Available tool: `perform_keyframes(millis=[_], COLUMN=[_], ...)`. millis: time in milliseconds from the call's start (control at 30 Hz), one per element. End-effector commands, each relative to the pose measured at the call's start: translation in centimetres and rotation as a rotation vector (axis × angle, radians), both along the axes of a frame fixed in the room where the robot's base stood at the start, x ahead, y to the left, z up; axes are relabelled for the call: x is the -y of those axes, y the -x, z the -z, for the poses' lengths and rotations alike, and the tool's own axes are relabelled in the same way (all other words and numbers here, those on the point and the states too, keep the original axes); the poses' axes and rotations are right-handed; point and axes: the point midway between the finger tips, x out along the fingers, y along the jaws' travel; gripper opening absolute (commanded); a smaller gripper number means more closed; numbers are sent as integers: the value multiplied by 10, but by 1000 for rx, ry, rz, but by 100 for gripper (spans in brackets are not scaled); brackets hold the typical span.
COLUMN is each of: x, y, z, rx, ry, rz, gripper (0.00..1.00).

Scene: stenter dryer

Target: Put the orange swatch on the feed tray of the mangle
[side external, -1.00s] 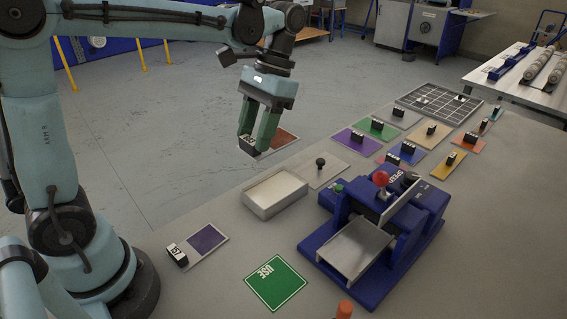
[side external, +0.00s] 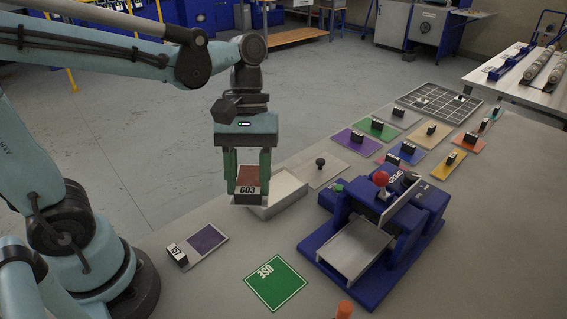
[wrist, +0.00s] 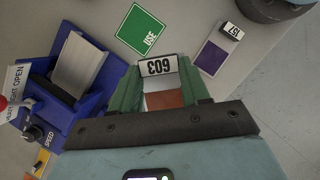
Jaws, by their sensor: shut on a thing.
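My gripper (side external: 250,190) is shut on a rust-orange swatch (side external: 251,177) by its black-and-white block marked 603. It is held in the air in front of the shallow white tray. In the wrist view the rust-orange swatch (wrist: 163,99) shows between the green fingers. A brighter orange swatch (side external: 473,147) lies among the swatches at the back right. The blue mangle (side external: 375,295) stands to the right of my gripper. Its feed tray (side external: 355,248) is a bare metal plate; the feed tray also shows in the wrist view (wrist: 80,66).
The shallow white tray (side external: 284,202) is partly hidden behind my gripper. A purple swatch (side external: 208,238) with block 157 lies at the front left. A green USE card (side external: 275,283) lies before the mangle. Several swatches and a wire grid (side external: 440,102) lie at the back.

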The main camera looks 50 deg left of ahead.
Motion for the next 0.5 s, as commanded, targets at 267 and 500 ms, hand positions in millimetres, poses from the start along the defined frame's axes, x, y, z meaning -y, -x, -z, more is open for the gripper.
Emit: perform_keyframes(millis=[267, 500], x=[31, 45], y=[45, 67], z=[29, 47], rx=[-1, -3], ry=[3, 2], rz=[-437, -686], gripper=[16, 16])
